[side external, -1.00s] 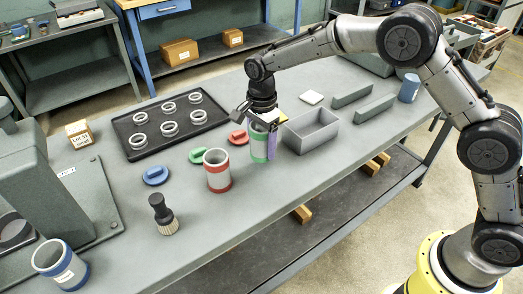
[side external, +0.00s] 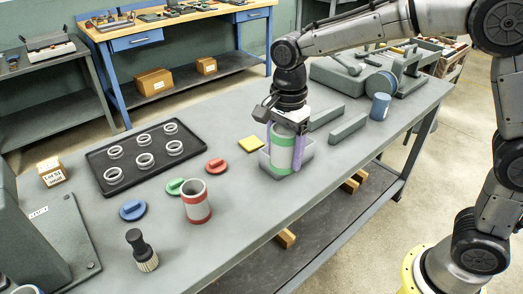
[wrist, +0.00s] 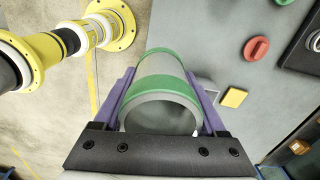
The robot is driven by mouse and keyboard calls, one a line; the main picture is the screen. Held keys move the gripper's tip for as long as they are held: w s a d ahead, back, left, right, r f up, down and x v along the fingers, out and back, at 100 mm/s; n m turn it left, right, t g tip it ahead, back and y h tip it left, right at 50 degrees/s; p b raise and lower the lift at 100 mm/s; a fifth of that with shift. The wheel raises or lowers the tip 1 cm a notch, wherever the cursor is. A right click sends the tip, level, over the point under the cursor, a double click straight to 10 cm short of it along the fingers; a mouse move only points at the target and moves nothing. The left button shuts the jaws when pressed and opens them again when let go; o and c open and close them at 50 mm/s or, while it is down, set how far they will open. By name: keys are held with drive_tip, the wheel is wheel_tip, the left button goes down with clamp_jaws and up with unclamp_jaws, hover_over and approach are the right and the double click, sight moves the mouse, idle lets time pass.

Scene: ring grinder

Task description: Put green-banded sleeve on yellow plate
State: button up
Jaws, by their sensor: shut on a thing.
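The green-banded sleeve (side external: 283,152) is a pale tube with green bands at both ends. It is upright in my gripper (side external: 284,150), whose purple fingers close on its two sides. In the side view it overlaps the grey bin (side external: 307,156); its height above the bin is hard to judge. The wrist view shows the sleeve (wrist: 160,86) between the fingers of my gripper (wrist: 160,100). The yellow plate (side external: 250,144) is a small flat square on the bench, left of the bin and empty. It also shows in the wrist view (wrist: 233,97), right of the sleeve.
A red-banded sleeve (side external: 196,203) stands left of the bin. Red (side external: 215,166), green (side external: 175,186) and blue (side external: 132,210) lids lie nearby. A black tray (side external: 112,151) holds several rings. Grey bars (side external: 348,128) lie to the right. A brush (side external: 140,250) stands at the front.

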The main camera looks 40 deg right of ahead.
drive_tip(key=w+d+r+m, duration=0.1)
drive_tip(key=w+d+m, duration=0.1)
drive_tip(key=w+d, duration=0.45)
drive_tip(key=m, duration=0.2)
hover_over(252, 142)
drive_tip(key=s, duration=0.1)
wheel_tip(252, 142, down, 10)
drive_tip(key=shift+s+f, duration=0.1)
drive_tip(key=shift+w+f, duration=0.55)
drive_tip(key=shift+f, duration=1.55)
drive_tip(key=shift+f, duration=0.1)
drive_tip(key=o, duration=1.3)
drive_tip(key=shift+f, duration=0.1)
